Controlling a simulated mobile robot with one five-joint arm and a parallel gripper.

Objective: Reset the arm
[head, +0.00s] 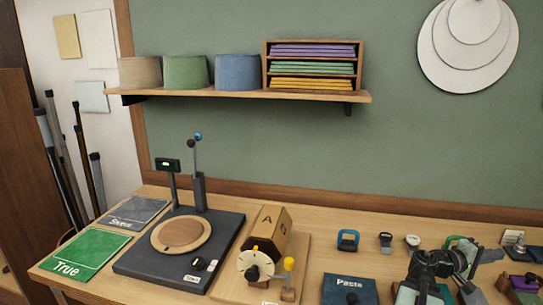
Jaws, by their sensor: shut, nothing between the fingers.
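My arm is folded low at the bottom right of the head view, its black and grey links bunched together over the bench. My gripper (470,265) is at this end of the arm, above the right part of the bench (390,225). It is shut with nothing held. The fingertips are small and partly merge with the links and the items behind them.
A dark base with a wooden disc (181,234) and a post stands at left, beside a green True card (82,254). A wooden drum device (268,240) and a Paste pad (349,288) lie mid-bench. A shelf (240,101) holds lampshades.

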